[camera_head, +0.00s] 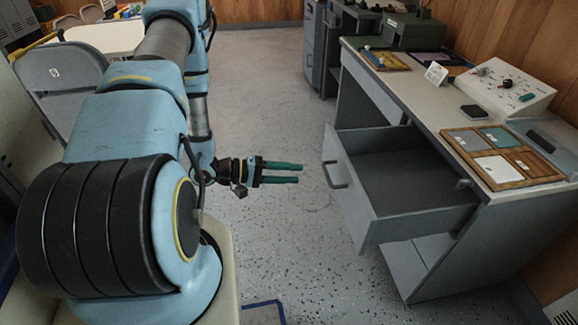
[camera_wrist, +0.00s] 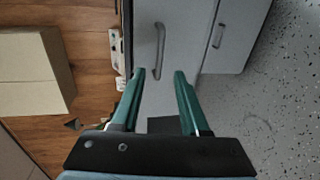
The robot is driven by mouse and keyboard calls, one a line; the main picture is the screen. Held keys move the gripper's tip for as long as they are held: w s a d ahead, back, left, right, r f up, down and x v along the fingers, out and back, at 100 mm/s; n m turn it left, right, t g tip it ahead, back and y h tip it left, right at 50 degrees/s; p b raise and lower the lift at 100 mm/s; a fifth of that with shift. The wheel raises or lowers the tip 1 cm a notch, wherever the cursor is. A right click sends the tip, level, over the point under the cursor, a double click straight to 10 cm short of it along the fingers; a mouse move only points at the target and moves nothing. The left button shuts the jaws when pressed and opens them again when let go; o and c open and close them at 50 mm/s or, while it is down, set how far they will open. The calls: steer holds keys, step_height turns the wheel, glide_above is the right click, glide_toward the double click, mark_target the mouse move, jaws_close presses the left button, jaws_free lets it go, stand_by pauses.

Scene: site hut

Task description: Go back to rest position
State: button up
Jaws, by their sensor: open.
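My gripper (camera_head: 298,173) has green fingers and is open and empty. In the head view it is over the speckled floor, to the left of the desk's pulled-out drawer (camera_head: 362,222) and apart from it. The wrist view also shows my gripper (camera_wrist: 159,75), with its two fingers spread. In that view a grey front with a bar handle (camera_wrist: 159,50) lies beyond the fingertips. The drawer stands open, and the part of its inside that I see is empty.
The desk (camera_head: 455,110) carries a wooden tray (camera_head: 528,182), a white control box (camera_head: 540,92), a dark small device (camera_head: 475,112) and a green machine (camera_head: 412,32). A folding chair (camera_head: 62,75) and a pale table (camera_head: 125,38) stand at left. The floor (camera_head: 265,85) between is clear.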

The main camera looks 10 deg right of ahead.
steer(key=shift+w, duration=0.1)
steer(key=w+a+r+m+t+y+p, duration=0.1)
steer(key=w+a+r+t+y, duration=0.25)
steer(key=w, duration=0.25)
steer(key=w+a+r+m+t+y+p, duration=0.1)
steer(key=w+a+r+t+y, duration=0.3)
steer(key=w, duration=0.3)
steer(key=s+a+r+g+y, duration=0.1)
steer(key=s+a+r+y, duration=0.1)
steer(key=a+r+y, duration=0.55)
steer(key=s+a+r+g, duration=0.2)
steer(key=s+r, duration=0.2)
steer(key=s, duration=0.4)
steer(key=s+a+r+n+g+p, duration=0.1)
steer(key=s+a+r+g, duration=0.1)
steer(key=s+r, duration=0.3)
steer(key=s, duration=0.3)
steer(key=shift+a+r, duration=0.15)
steer(key=shift+r, duration=0.05)
steer(key=shift+o, duration=0.3)
steer(key=shift+w, duration=0.1)
